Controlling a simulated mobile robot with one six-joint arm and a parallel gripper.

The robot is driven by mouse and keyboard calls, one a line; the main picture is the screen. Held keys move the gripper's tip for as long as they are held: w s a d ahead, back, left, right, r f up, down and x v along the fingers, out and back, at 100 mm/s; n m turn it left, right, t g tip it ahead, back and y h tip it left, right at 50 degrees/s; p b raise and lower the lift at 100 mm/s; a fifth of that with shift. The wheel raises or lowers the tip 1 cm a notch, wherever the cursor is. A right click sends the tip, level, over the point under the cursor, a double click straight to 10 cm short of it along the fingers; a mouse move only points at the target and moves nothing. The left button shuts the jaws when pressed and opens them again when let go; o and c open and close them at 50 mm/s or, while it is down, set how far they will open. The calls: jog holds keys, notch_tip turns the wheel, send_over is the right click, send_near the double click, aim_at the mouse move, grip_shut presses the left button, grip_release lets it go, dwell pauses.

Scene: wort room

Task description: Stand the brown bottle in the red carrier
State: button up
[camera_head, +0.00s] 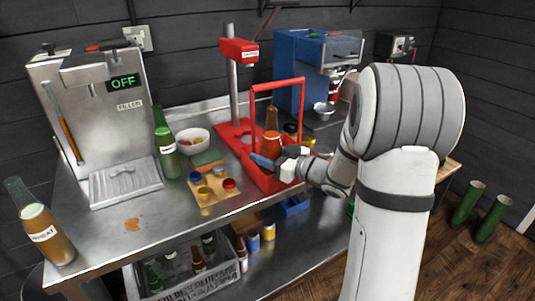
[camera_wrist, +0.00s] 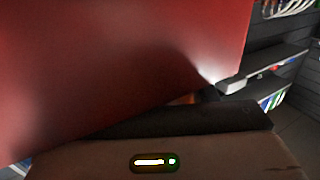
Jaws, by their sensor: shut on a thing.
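The brown bottle (camera_head: 271,122), with an orange-red label, is upright within the outline of the red carrier (camera_head: 263,181), below its tall handle. The carrier's front wall and my gripper hide its base, so I cannot tell whether it rests on the carrier floor. My gripper (camera_head: 268,161) is at the bottle's lower body, at the carrier's front side, and is shut on it; the grip itself is partly hidden. In the wrist view a large red surface fills the upper left, too close to identify, above a dark part of my gripper.
A green bottle (camera_head: 164,143), a white bowl (camera_head: 192,141) and a board with coloured caps (camera_head: 213,190) are left of the carrier. A filler machine (camera_head: 100,125) and another bottle (camera_head: 46,232) are farther left. A red stand (camera_head: 234,90) and blue machine (camera_head: 297,70) are behind.

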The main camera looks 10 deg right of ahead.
jog(key=shift+f, duration=0.1)
jog(key=o, duration=1.5)
jog(key=shift+s+d, duration=0.1)
jog(key=shift+d, duration=0.05)
jog(key=v, duration=1.1)
jog(key=shift+s+d, duration=0.25)
